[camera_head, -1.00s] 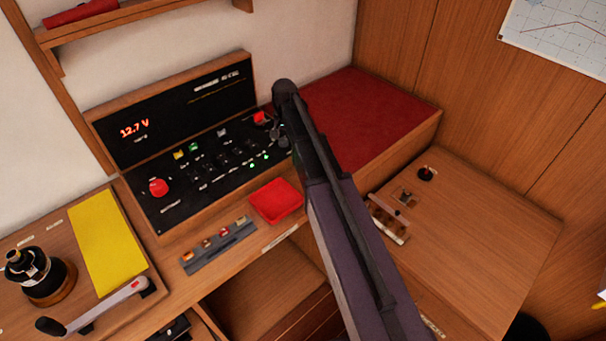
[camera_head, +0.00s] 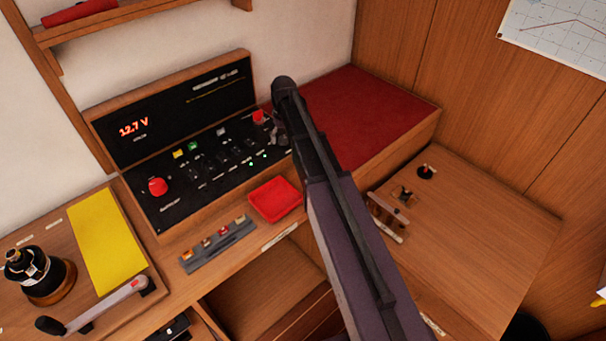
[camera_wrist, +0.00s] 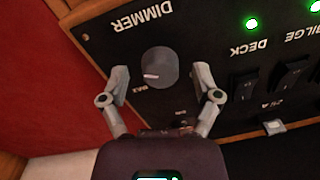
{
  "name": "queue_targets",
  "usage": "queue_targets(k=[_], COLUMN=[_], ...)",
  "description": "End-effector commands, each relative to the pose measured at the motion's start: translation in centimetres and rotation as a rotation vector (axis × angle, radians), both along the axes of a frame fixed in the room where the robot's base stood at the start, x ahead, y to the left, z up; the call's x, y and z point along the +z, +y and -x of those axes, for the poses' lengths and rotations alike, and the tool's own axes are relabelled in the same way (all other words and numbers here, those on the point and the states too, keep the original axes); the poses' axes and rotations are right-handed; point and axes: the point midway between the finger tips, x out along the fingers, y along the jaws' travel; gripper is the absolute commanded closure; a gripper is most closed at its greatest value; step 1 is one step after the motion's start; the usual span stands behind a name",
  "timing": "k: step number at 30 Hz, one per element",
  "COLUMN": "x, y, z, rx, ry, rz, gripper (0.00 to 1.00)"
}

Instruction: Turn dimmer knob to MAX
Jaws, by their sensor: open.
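The dimmer knob (camera_wrist: 160,68) is a dark grey round knob on the black panel, under an upside-down DIMMER label in the wrist view. A short white mark sits on its lower-left part. A small label (camera_wrist: 139,90), which seems to read MAX, lies to its lower left. My gripper (camera_wrist: 160,78) is open, with one finger on each side of the knob. Gaps show between the fingertips and the knob. In the head view my gripper (camera_head: 276,132) is at the panel's right end, and my arm partly hides that area.
The control panel (camera_head: 178,205) has several switches, green lights and a red knob (camera_head: 157,187) at left. A red tray (camera_head: 276,199) and a grey strip of fuses (camera_head: 218,246) lie in front. A red cushion (camera_head: 365,115) is to the right.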

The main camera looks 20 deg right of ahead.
Motion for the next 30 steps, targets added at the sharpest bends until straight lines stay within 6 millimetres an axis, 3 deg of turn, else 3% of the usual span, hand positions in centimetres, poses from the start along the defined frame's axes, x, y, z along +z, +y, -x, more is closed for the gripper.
queue_targets(k=[30], x=[0.0], y=[-0.01], z=[-0.11], rx=[0.69], ry=[0.0], rz=[0.001], gripper=[0.19])
